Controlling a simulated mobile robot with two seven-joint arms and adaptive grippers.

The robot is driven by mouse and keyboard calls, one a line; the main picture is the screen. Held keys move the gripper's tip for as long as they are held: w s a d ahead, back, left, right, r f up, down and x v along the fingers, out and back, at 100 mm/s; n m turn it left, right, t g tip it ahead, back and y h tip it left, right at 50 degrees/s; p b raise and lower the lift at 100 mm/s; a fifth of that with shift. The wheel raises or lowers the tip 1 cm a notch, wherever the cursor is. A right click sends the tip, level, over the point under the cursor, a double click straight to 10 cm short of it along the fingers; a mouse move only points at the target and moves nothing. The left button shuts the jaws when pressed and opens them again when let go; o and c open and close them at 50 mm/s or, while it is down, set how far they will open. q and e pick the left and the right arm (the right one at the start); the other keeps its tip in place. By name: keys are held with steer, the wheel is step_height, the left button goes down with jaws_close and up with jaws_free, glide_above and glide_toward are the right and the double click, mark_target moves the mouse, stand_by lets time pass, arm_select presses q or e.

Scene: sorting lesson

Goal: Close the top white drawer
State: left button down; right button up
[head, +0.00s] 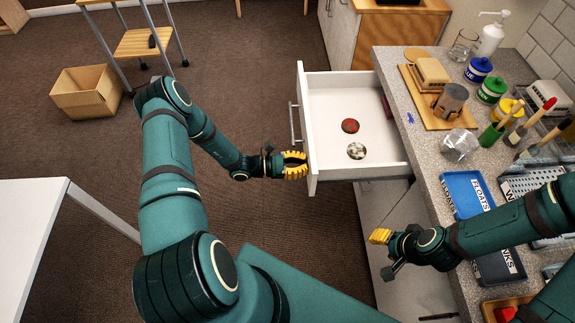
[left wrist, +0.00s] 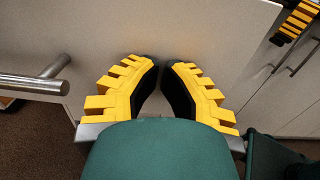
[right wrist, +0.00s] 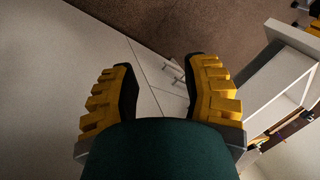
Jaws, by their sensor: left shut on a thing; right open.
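The top white drawer (head: 335,124) is pulled out from under the grey counter, its inside open to view. A red round thing (head: 350,126) and a pale mottled round thing (head: 356,151) lie in it. My left gripper (head: 296,165) is at the outer face of the drawer front, near its lower end in the head view. In the left wrist view its fingertips (left wrist: 161,62) are close together against the drawer front (left wrist: 205,32), beside the bar handle (left wrist: 35,84). The fingers hide their contact. My right gripper (head: 380,236) is open and empty, below the drawer and beside the counter.
The counter (head: 405,108) holds a wooden board (head: 432,113), colored pots, a glass jar (head: 459,144) and a blue tray (head: 468,194). A cardboard box (head: 84,103) and a stool (head: 140,42) stand on the brown floor. A white table (head: 32,220) is at left.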

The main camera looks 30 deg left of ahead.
mark_target(361, 162)
arm_select(q)
steer(key=b+x, duration=0.5)
steer(key=x, duration=2.6)
steer(key=shift+s+d+b, duration=0.15)
steer(key=shift+d+b, duration=0.15)
steer(key=shift+b, duration=0.1)
steer(key=shift+w+d, duration=0.3)
steer(key=shift+d, duration=0.2)
steer(key=shift+r, duration=0.15)
arm_select(e)
step_height(361, 162, down, 6)
steer(key=s, duration=0.1)
steer(key=shift+s+a, duration=0.2)
steer(key=shift+s, duration=0.2)
arm_select(q)
steer(key=shift+w+d, duration=0.1)
arm_select(e)
steer(key=shift+f, duration=0.1)
